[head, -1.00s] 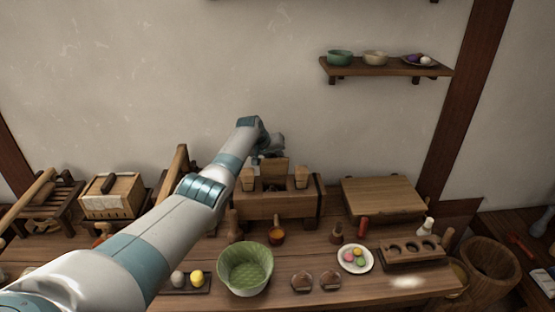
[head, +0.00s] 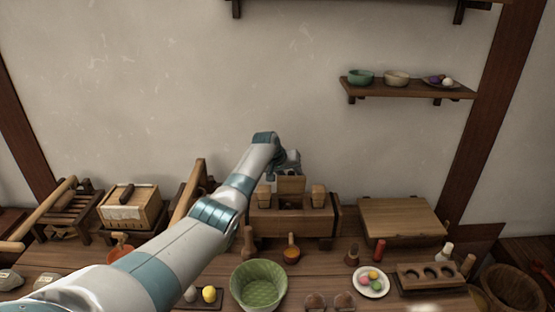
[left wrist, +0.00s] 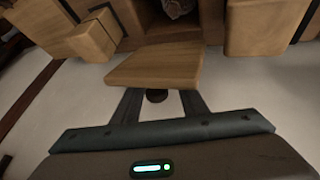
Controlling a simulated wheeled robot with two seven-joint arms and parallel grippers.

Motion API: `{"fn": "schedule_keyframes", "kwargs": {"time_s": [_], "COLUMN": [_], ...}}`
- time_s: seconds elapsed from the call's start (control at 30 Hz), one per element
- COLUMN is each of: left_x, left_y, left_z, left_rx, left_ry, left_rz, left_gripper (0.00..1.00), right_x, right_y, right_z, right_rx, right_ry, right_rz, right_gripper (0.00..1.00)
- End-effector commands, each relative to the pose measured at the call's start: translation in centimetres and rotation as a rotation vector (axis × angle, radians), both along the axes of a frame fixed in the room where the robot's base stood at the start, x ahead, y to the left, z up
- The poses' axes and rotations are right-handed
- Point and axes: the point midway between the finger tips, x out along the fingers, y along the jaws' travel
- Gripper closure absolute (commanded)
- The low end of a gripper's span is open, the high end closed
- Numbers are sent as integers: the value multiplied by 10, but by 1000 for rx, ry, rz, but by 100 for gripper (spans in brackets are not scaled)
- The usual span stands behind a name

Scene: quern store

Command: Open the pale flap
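The pale flap (head: 291,186) stands raised at the back of a wooden box (head: 295,222) on the bench. In the left wrist view the flap (left wrist: 155,66) shows as a pale wooden board with a dark round knob (left wrist: 157,96) at its edge. Beyond it the box's opening is uncovered, with something greyish (left wrist: 178,8) inside, partly cut off. My left gripper (left wrist: 160,100) is at the flap's edge, its fingers apart on either side of the knob with gaps showing. In the head view the left gripper (head: 290,163) is just above and behind the flap. My right gripper is not in view.
Pale wooden blocks (head: 318,196) stand on the box beside the flap. A flat wooden board (head: 402,218) lies right. The wall is close behind.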

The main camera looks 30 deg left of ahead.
Motion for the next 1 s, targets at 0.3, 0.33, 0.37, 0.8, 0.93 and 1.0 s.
{"fn": "schedule_keyframes", "kwargs": {"time_s": [0.3,0.33,0.37,0.8,0.93,1.0], "left_x": [-21,-23,-26,-67,-78,-82], "left_y": [4,4,5,12,15,15], "left_z": [28,31,34,89,105,111], "left_rx": [3,4,2,2,1,1], "left_ry": [0,0,-1,3,5,6], "left_rz": [0,-1,-1,0,1,0], "left_gripper": [61,61,61,61,61,61], "right_x": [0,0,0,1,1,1], "right_y": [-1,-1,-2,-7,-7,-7], "right_z": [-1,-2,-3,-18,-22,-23], "right_rx": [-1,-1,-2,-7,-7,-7], "right_ry": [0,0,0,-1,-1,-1], "right_rz": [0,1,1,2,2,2], "right_gripper": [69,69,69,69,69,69]}}
